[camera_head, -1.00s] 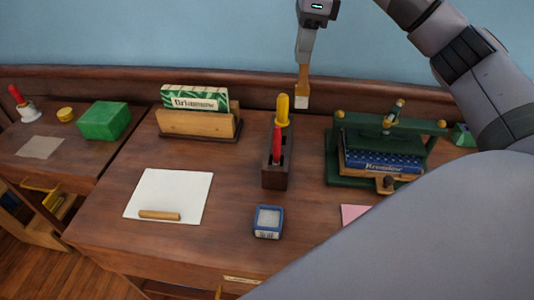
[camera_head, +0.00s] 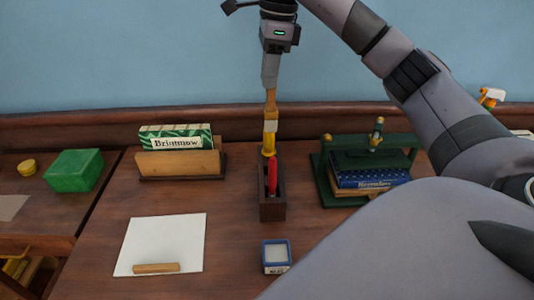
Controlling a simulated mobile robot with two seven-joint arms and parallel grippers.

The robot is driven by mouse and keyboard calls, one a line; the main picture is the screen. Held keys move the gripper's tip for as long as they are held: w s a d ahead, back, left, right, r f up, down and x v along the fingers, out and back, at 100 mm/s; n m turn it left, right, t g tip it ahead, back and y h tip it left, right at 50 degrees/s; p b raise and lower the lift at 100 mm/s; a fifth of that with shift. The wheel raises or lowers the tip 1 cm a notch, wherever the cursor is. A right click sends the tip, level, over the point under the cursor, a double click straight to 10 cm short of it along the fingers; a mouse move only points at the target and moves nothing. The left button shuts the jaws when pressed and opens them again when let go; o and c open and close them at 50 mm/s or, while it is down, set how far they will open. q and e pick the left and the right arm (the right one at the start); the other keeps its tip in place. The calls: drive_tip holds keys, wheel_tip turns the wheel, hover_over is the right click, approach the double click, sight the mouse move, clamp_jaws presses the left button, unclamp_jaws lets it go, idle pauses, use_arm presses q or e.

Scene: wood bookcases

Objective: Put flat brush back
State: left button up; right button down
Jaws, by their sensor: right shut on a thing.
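My right gripper (camera_head: 270,84) points straight down in the upper middle of the head view. It is shut on the flat brush (camera_head: 270,104), which hangs upright with its wooden handle up and its pale end down. The dark wooden tool holder (camera_head: 272,209) stands on the desk below. It holds a yellow-handled tool (camera_head: 269,144) and a red-handled tool (camera_head: 272,174). The brush's lower end overlaps the top of the yellow handle in the picture; I cannot tell whether they touch. My left gripper is out of view.
A green book press (camera_head: 325,184) with blue books (camera_head: 370,178) stands right of the holder. A wooden rack (camera_head: 180,164) with a green-and-white box stands left. A blue-rimmed box (camera_head: 276,256) and white paper (camera_head: 160,240) lie in front. Bare desk separates them.

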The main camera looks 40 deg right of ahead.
drive_tip(key=b, duration=0.1)
hover_over(271, 118)
drive_tip(key=f, duration=0.4)
drive_tip(key=shift+w+d+f, duration=0.15)
drive_tip(key=shift+w+f, duration=0.05)
drive_tip(key=shift+w, duration=0.2)
wheel_tip(271, 118, down, 9)
drive_tip(key=shift+r, duration=0.1)
wheel_tip(271, 118, down, 5)
drive_tip(key=shift+f, duration=0.15)
drive_tip(key=shift+f, duration=0.15)
drive_tip(key=c, duration=1)
unclamp_jaws()
